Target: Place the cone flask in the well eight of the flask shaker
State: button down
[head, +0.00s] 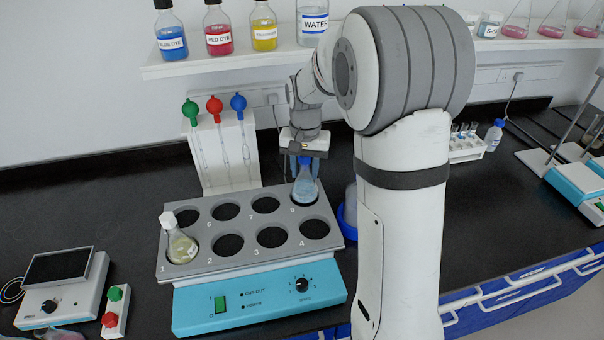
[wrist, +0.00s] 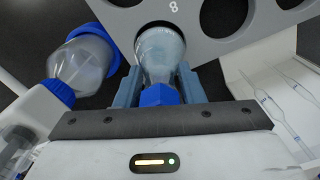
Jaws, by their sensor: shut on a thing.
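The cone flask (head: 305,187) holds pale blue liquid and has a blue cap. It is upright at well eight, the back right well of the grey flask shaker (head: 246,262). My gripper (head: 303,160) is above it, shut on its capped neck. In the wrist view the flask (wrist: 160,52) lies between the blue fingers of my gripper (wrist: 156,88), its base within the well marked 8 on the shaker plate (wrist: 207,42). Whether its base touches the well floor is hidden. Another flask (head: 178,242), with yellowish contents, stands in well one at the front left.
The other wells are empty. A pipette stand (head: 224,155) with several pipettes is behind the shaker. A shelf (head: 250,58) with bottles runs above. A small device (head: 62,287) stands at left.

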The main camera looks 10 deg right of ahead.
notch_tip(320, 180, down, 2)
jog(key=shift+f, duration=0.1)
jog(key=c, duration=0.9)
grip_release()
